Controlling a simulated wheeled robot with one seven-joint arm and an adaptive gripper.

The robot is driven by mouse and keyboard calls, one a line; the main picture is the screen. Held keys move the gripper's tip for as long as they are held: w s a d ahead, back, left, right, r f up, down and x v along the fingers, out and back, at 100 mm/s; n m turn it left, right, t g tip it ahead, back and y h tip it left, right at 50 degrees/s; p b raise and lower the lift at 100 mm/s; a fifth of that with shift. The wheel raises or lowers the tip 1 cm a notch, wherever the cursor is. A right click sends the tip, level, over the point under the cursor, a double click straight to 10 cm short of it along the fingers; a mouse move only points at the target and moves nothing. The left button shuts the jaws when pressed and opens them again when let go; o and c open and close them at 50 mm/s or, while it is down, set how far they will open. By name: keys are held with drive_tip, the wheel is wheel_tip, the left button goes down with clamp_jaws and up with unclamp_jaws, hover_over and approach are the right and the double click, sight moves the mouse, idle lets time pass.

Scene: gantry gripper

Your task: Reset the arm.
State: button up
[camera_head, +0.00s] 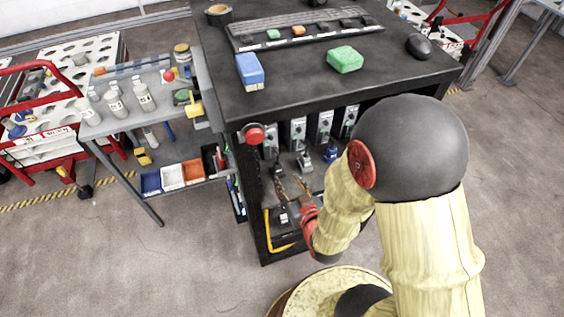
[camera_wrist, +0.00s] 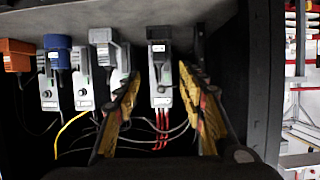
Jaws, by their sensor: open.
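My arm, in pale yellow covers with dark joints, reaches down in front of the black workbench (camera_head: 310,75) in the head view. My gripper (camera_head: 289,178) is at the bench's open front, below its top. In the wrist view, my gripper (camera_wrist: 159,72) has its two worn yellow fingers spread wide apart, with nothing held between them. A grey box-shaped unit (camera_wrist: 160,90) with red cables below shows between the fingers, farther in. I cannot tell how far the fingertips are from it.
Several more units hang in a row, including a blue-topped one (camera_wrist: 58,60) and an orange one (camera_wrist: 16,55). A dark side panel (camera_wrist: 262,80) stands close on the right. A red button (camera_head: 254,135) sits at the bench's front corner. Open floor (camera_head: 215,265) lies at the lower left.

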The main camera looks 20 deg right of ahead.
drive_tip(key=s+f+g, duration=0.7)
drive_tip(key=s+g, duration=0.2)
drive_tip(key=s, duration=0.1)
drive_tip(key=s+r+p, duration=0.2)
drive_tip(key=r+p, duration=0.1)
drive_tip(key=r, duration=1.6)
drive_tip(key=s+r+t+p, duration=0.1)
drive_tip(key=s+r+p, duration=0.2)
drive_tip(key=r, duration=1.6)
drive_tip(key=shift+s, duration=0.1)
